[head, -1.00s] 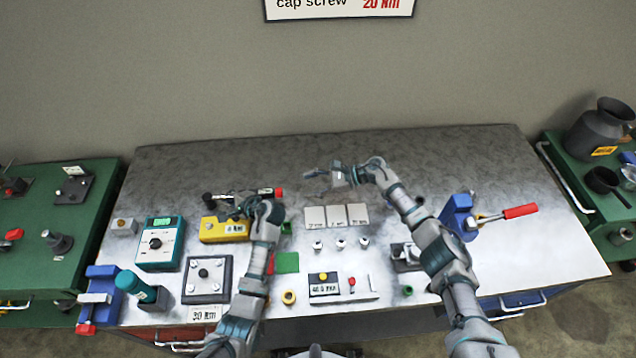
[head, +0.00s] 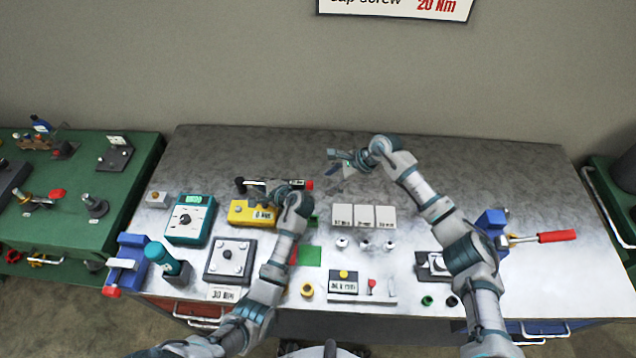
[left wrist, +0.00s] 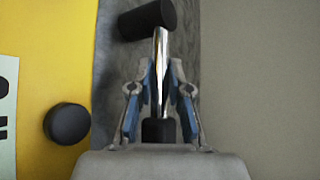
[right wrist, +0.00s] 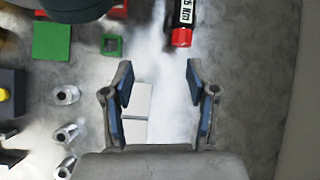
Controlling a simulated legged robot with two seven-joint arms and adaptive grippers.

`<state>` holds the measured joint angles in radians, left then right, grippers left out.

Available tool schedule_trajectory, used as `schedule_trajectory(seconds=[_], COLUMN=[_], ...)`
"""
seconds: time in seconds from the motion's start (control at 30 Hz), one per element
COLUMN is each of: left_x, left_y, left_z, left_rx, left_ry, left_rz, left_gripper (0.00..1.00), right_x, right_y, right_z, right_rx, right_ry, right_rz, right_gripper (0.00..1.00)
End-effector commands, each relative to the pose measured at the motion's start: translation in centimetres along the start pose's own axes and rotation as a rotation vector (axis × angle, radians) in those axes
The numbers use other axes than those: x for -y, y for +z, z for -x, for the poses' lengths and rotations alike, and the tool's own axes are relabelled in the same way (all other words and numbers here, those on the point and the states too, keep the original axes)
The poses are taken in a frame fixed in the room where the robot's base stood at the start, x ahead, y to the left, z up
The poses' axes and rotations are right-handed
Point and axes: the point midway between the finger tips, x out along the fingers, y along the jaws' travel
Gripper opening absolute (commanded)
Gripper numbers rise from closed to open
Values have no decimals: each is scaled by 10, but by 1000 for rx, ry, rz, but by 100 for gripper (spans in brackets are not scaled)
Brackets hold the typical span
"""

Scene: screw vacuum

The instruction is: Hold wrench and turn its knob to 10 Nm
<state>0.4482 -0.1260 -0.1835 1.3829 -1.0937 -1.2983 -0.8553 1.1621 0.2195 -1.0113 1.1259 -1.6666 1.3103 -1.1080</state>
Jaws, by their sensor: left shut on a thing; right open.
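The wrench (head: 257,182) lies left to right behind the yellow box, with a dark head at its left end and a red knob (head: 309,184) at its right end. My left gripper (head: 280,186) is shut on the wrench; the left wrist view shows its fingers (left wrist: 160,95) on either side of the bright metal shaft (left wrist: 160,50). My right gripper (head: 340,160) is open and empty, behind and right of the red knob. In the right wrist view, the red knob (right wrist: 182,38) is ahead of the open fingers (right wrist: 158,90), apart from them. The handle label there is partly cut off.
The yellow box (head: 240,214) stands directly in front of the wrench. Three pale tiles (head: 364,216) and several small screws lie right of it. A teal meter (head: 190,220) stands left. The table's back right is clear.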

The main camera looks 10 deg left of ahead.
Motion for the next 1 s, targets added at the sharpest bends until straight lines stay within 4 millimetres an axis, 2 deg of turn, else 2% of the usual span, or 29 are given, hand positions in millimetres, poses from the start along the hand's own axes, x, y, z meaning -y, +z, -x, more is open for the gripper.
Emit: schedule_trajectory(seconds=[0.03, 0.2, 0.37, 0.8, 1.0], left_x=[-4, -4, -4, -4, -4], left_y=[-1, -1, -1, -1, -1], left_z=[0, -1, -1, -1, -1], left_rx=[-2, -2, -1, 0, -1], left_ry=[7, 7, 7, 7, 7], left_rz=[-3, -3, -3, -3, -3], left_gripper=[0, 0, 0, 0, 0], right_x=[2, 12, 16, 27, 32], right_y=[10, 24, 25, 2, -5], right_z=[4, 16, 13, -69, -89], right_rx=[-70, -237, -280, -279, -278], right_ry=[-21, -111, -147, -145, -148], right_rz=[1, -37, -55, -56, -55], right_gripper=[58, 58, 58, 58, 58])
